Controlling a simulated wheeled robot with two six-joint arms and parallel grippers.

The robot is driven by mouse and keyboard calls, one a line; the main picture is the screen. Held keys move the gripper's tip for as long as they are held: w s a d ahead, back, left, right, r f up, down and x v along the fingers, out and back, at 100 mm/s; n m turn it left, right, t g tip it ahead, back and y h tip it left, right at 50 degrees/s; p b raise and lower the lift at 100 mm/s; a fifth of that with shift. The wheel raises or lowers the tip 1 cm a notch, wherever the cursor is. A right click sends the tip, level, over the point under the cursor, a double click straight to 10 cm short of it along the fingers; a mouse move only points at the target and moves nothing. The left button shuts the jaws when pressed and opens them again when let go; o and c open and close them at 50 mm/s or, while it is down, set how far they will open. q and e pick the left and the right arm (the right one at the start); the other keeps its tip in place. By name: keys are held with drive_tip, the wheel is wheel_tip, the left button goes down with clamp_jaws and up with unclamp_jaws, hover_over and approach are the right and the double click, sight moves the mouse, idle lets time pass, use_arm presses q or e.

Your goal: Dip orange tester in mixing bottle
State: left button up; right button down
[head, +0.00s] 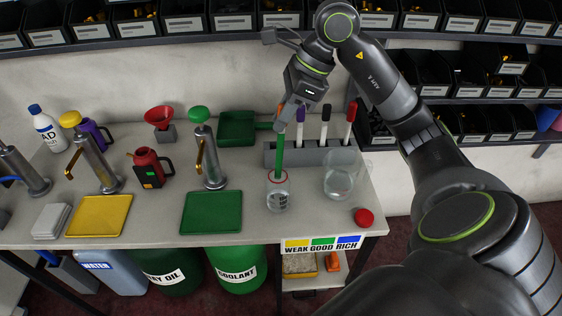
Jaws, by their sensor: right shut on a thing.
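My right gripper (284,116) is shut on the orange tester, whose orange top shows at its fingers. The tester's long green shaft (279,153) hangs down, close to upright. Its lower end overlaps the mouth of a small clear bottle (277,197) with a red ring at the top and dark markings. I cannot tell how deep the tip is. A larger clear glass vessel (338,185) stands to the right, and a round red cap (364,217) lies near the table's right edge. My left gripper is not in view.
A grey rack (342,154) behind the bottle holds testers with purple (300,114), black (326,112) and red (351,111) tops. A green mat (211,213) and green-topped dispenser (202,115) stand left. A WEAK/GOOD/RICH label (322,244) marks the front edge.

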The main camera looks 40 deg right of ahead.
sight(281, 104)
drive_tip(key=shift+r+p, duration=0.8)
drive_tip(key=shift+r, duration=0.8)
drive_tip(key=shift+r+p, duration=1.1)
drive_tip(key=shift+r, duration=0.75)
drive_tip(key=shift+r+p, duration=1.2)
drive_tip(key=shift+r, duration=0.8)
drive_tip(key=shift+d, duration=0.1)
